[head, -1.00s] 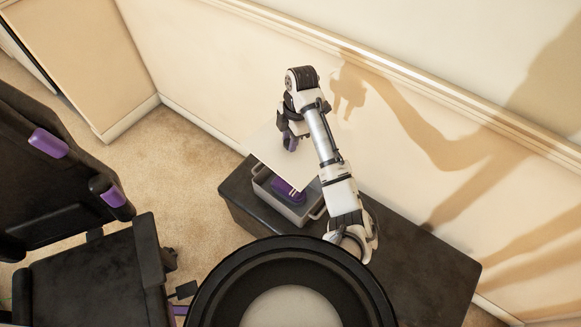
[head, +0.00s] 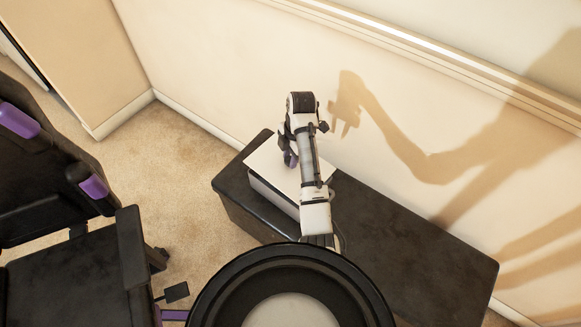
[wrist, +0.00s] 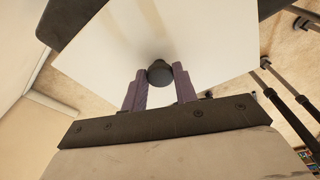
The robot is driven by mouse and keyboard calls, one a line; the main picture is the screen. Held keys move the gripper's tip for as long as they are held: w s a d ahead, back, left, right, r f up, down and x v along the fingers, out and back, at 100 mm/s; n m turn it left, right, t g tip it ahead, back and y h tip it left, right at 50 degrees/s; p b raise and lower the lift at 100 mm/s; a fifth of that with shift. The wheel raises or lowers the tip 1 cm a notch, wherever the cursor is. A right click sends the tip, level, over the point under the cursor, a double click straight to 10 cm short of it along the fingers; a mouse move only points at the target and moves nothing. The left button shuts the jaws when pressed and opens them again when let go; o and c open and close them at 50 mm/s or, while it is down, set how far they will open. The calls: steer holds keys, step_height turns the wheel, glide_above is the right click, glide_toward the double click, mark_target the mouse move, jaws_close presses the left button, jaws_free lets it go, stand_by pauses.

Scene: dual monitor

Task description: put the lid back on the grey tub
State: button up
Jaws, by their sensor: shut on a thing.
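The white, flat lid (head: 265,160) lies over the grey tub (head: 272,196) in the head view. Its edges line up closely with the tub's rim, and the tub's inside is hidden. I cannot tell whether the lid rests on the rim or hovers just above it. My gripper (head: 290,160) is over the middle of the lid. In the wrist view, my gripper (wrist: 160,72) has its purple fingers shut on the lid's round dark knob (wrist: 160,75), with the pale lid (wrist: 105,50) spread out beyond it.
The tub stands near the left end of a dark bench (head: 420,245) against the wall. The bench top right of the tub is clear. A black chair (head: 75,285) with purple parts stands at the left on beige carpet (head: 175,180).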

steer(key=shift+f, duration=2)
steer(key=shift+f, duration=0.2)
steer(key=o, duration=1)
steer(key=shift+c, duration=0.2)
steer(key=shift+r, duration=0.15)
step_height(320, 180, up, 12)
steer(key=d+p, duration=0.1)
steer(key=p, duration=0.4)
steer(key=shift+w+d+p, duration=0.3)
steer(key=shift+w+p, duration=0.05)
steer(key=shift+w, duration=0.1)
